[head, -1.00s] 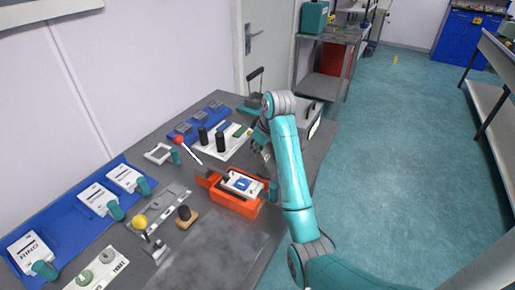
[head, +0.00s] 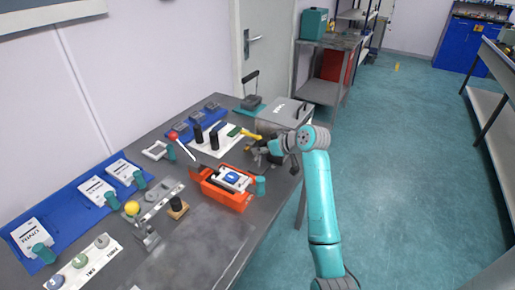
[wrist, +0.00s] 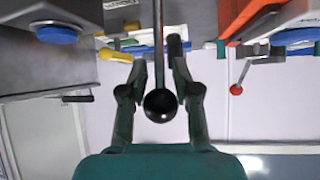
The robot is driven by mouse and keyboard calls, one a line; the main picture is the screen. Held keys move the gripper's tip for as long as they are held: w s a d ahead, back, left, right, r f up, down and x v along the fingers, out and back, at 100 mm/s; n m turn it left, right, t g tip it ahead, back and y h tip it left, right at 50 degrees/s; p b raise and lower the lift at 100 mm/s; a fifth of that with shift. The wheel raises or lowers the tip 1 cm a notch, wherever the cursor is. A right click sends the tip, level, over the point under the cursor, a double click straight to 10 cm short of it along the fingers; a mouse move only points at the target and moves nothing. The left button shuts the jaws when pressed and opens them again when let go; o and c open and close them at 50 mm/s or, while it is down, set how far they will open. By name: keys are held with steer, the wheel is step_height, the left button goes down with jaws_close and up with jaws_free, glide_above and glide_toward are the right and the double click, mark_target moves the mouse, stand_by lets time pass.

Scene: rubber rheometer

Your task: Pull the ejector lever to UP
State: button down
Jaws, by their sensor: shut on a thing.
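A thin metal rod with a black ball knob (wrist: 160,105), which I take to be the ejector lever, runs between the fingers in the wrist view. My gripper (wrist: 159,72) is shut on this lever, with the fingers on either side of the rod. In the head view my gripper (head: 262,153) is over the bench beside the grey machine box (head: 287,112). There the lever is too hidden by the gripper and wrist to make out, and its UP mark is not visible.
An orange fixture (head: 222,193) with a red-knobbed lever (head: 174,135) stands left of my gripper. A yellow bar (head: 250,134) lies close to it. A white tray with black cylinders (head: 213,140) is farther left.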

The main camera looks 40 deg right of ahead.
steer(key=shift+s+d+f+t, duration=0.15)
steer(key=shift+s+t, duration=0.2)
steer(key=shift+s, duration=0.1)
steer(key=shift+s+d+f+t, duration=0.2)
steer(key=shift+s+t, duration=0.1)
steer(key=shift+s, duration=0.15)
steer(key=shift+s+d+f+t, duration=0.1)
steer(key=shift+s+d+t, duration=0.05)
steer(key=shift+s+t, duration=0.25)
steer(key=shift+s, duration=0.1)
steer(key=c, duration=0.9)
jaws_free()
steer(key=v, duration=1.2)
steer(key=shift+d, duration=0.2)
